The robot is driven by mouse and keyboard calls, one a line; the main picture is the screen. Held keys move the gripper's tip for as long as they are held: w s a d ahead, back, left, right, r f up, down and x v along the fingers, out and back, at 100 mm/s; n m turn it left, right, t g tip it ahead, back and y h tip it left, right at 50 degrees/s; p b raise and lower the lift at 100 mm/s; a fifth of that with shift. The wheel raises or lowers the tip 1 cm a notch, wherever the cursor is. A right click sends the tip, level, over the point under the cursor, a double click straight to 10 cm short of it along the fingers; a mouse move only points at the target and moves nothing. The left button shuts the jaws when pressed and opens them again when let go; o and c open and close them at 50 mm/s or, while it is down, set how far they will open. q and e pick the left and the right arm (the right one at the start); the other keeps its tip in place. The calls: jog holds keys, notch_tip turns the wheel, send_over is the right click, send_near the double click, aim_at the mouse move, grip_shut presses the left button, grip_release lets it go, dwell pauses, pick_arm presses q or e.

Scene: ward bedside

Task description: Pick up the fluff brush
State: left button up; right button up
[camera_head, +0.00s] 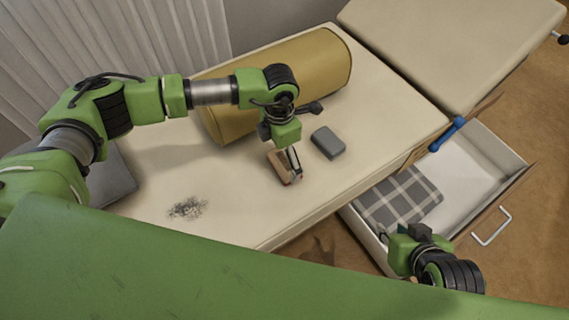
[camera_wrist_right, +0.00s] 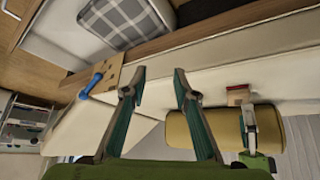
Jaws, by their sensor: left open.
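The fluff brush looks to be the brown block (camera_head: 281,168) on the cream couch top. My left gripper (camera_head: 289,165) points down right at it, its fingers open; the fingers partly cover the block, and I cannot tell whether they touch it. In the right wrist view a reddish-brown block (camera_wrist_right: 238,94) shows at the left gripper's fingertips. A patch of dark fluff (camera_head: 188,207) lies on the couch to the left. My right gripper (camera_head: 398,237) is over the near side of the drawer; its fingers (camera_wrist_right: 160,85) are apart and empty in the wrist view.
A grey block (camera_head: 328,142) lies just right of my left gripper. A tan bolster (camera_head: 310,70) lies behind it. The open white drawer (camera_head: 485,150) holds a checked cloth (camera_head: 400,200). A blue handle (camera_head: 447,134) is at the couch's edge. The couch front is clear.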

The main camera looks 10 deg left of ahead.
aim_at(281, 163)
pick_arm(q)
notch_tip(281, 163, down, 4)
jog(key=shift+w+f+b, duration=0.1)
jog(key=shift+b, duration=0.4)
pick_arm(e)
jog(key=w+a+r+t, duration=0.2)
jog(key=w+r+t, duration=0.1)
jog(key=w, duration=0.2)
jog(key=shift+w+r+y, duration=0.3)
jog(key=shift+y, duration=0.1)
pick_arm(q)
jog(key=c, duration=1.2)
